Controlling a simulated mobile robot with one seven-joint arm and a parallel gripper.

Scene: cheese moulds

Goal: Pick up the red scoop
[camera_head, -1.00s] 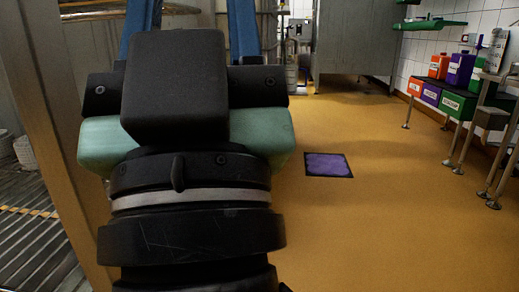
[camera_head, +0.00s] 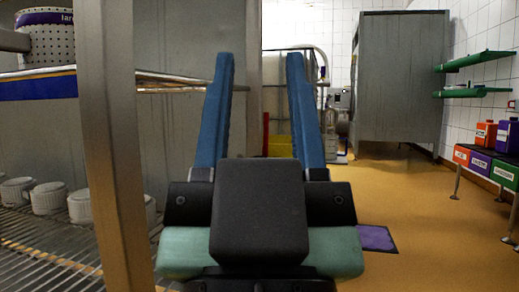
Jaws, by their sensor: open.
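My gripper (camera_head: 259,68) is in the middle of the camera_head view, its two blue fingers pointing up and away from me. The fingers are wide apart and nothing shows between them but the background. I do not see a red scoop in this view. My gripper's body and wrist hide part of the floor in the lower middle.
A metal post (camera_head: 118,150) stands close on the left. Behind it are a slatted rack with several white moulds (camera_head: 48,198) and a printed tub (camera_head: 45,38). A grey cabinet (camera_head: 399,82), green wall shelves (camera_head: 478,60) and coloured containers (camera_head: 474,158) stand right. Orange floor is open between.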

